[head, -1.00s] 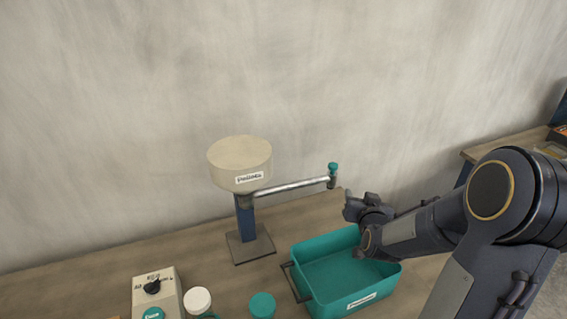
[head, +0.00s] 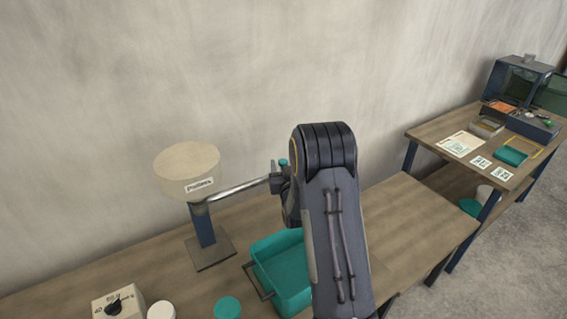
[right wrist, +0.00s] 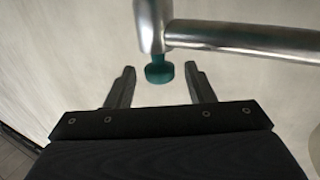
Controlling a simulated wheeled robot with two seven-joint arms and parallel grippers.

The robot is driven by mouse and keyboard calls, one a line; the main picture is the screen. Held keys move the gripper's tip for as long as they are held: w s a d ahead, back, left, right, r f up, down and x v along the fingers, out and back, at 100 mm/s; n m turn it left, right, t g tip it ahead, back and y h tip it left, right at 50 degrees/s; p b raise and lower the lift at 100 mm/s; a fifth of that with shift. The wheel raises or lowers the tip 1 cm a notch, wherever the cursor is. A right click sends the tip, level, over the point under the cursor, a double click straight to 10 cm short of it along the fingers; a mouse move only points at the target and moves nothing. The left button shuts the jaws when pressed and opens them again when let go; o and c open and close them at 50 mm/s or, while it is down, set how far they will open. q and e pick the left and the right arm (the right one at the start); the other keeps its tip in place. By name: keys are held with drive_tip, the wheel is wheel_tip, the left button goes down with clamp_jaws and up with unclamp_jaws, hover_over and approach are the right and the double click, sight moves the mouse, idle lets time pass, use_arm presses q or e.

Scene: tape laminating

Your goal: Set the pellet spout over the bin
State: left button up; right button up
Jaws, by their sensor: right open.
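The pellet hopper (head: 187,168) is a cream drum labelled pellets on a blue post. Its metal spout pipe (head: 236,190) reaches right from the post, and its outer end appears above and behind the teal bin (head: 262,250) in the head view. The pipe (right wrist: 245,38) crosses above. My left gripper is out of view.
A control box (head: 119,305), a white-topped item (head: 161,310) and a teal-topped item (head: 228,307) stand at the front left. A side table (head: 430,130) with trays and papers is at the right. My right arm hides part of the bin.

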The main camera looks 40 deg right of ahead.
drive_tip(key=shift+w+d, duration=0.1)
clamp_jaws()
idle(0.3)
